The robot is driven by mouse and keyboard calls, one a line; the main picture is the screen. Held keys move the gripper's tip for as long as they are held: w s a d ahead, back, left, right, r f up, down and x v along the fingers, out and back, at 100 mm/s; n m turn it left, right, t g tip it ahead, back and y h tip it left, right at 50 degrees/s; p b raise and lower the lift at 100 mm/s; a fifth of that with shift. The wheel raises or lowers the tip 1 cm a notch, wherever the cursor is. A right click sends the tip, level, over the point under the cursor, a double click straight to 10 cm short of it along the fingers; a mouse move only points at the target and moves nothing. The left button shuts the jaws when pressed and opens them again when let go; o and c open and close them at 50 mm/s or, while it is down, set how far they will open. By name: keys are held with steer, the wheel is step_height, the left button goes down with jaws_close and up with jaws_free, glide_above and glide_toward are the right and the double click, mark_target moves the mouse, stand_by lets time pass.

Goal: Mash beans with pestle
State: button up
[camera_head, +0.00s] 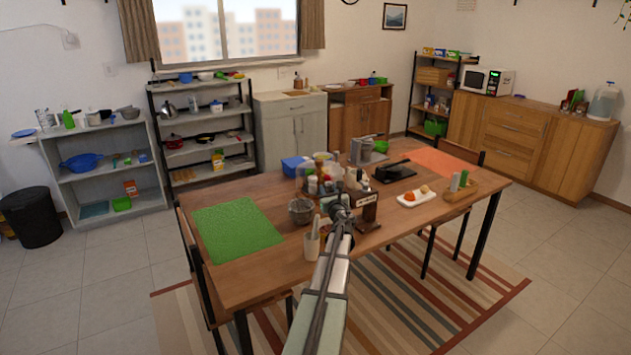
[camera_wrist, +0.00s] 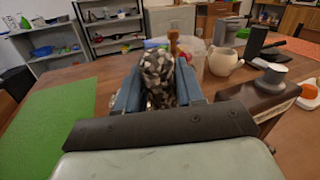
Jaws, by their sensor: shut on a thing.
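My gripper (camera_wrist: 157,88) shows in the wrist view with its two blue fingers shut on a grey-and-white speckled stone piece, which looks like the pestle (camera_wrist: 158,72). In the head view my gripper (camera_head: 338,204) is over the middle of the table, and the pestle is hard to make out there. A grey bowl that looks like the mortar (camera_head: 300,212) stands just left of my gripper. In the wrist view I cannot clearly see the mortar; my fingers and the pestle block that area. I cannot make out any beans.
A green mat (camera_head: 236,230) lies at the table's left. A white cup with utensils (camera_head: 312,246) stands near the front edge. A dark wooden stand (camera_head: 368,211) is close on the right. Jars crowd behind; a white tray (camera_head: 416,199) lies farther right.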

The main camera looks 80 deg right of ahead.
steer(key=shift+s+a+f, duration=0.2)
steer(key=shift+s+a, duration=0.35)
steer(key=shift+w+a+f, duration=0.1)
steer(key=shift+w+f, duration=0.1)
steer(key=shift+f, duration=2.25)
steer(key=shift+s+d, duration=0.6)
